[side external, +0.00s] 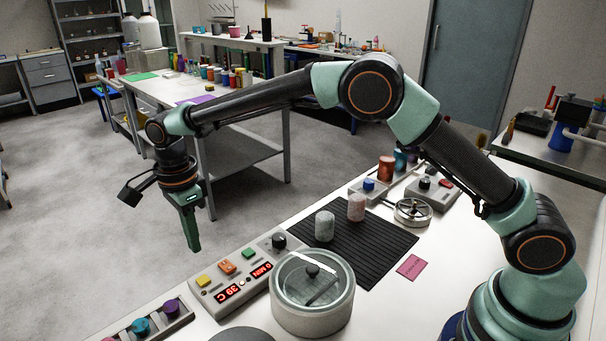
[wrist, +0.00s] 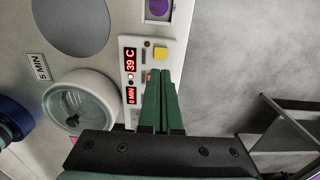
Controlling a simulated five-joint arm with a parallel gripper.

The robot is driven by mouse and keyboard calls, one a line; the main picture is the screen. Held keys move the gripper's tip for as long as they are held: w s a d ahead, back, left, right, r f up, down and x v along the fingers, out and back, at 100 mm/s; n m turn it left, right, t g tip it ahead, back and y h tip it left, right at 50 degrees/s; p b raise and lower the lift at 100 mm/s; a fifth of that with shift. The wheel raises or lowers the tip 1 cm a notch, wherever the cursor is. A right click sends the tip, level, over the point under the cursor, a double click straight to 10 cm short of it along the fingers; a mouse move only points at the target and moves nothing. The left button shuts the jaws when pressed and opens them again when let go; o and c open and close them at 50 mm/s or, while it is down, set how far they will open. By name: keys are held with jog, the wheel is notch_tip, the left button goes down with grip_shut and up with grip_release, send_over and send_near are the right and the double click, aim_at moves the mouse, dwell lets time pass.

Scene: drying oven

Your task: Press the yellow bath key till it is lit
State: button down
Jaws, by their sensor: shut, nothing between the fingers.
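My gripper (side external: 194,249) has green fingers, shut and empty, pointing down. In the side view the tips are above and behind the yellow key, apart from it. In the wrist view the shut fingers (wrist: 164,72) cover most of the orange key; the green key is hidden there.
The panel has an orange key (side external: 227,267), a green key (side external: 248,253), a black knob (side external: 279,241) and red displays reading 39 C and 0 MIN. A lidded round bath (side external: 312,304) stands beside it. A tray with coloured knobs (side external: 141,327) is at the panel's left.

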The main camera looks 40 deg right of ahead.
aim_at(204, 279)
notch_tip(204, 279, down, 8)
jog(key=shift+f, duration=0.15)
dwell(0.4)
jog(key=shift+f, duration=1.05)
jog(key=shift+s, duration=0.1)
jog(key=shift+r, duration=0.1)
notch_tip(204, 279, up, 15)
jog(key=shift+w, duration=0.35)
jog(key=shift+r, duration=0.1)
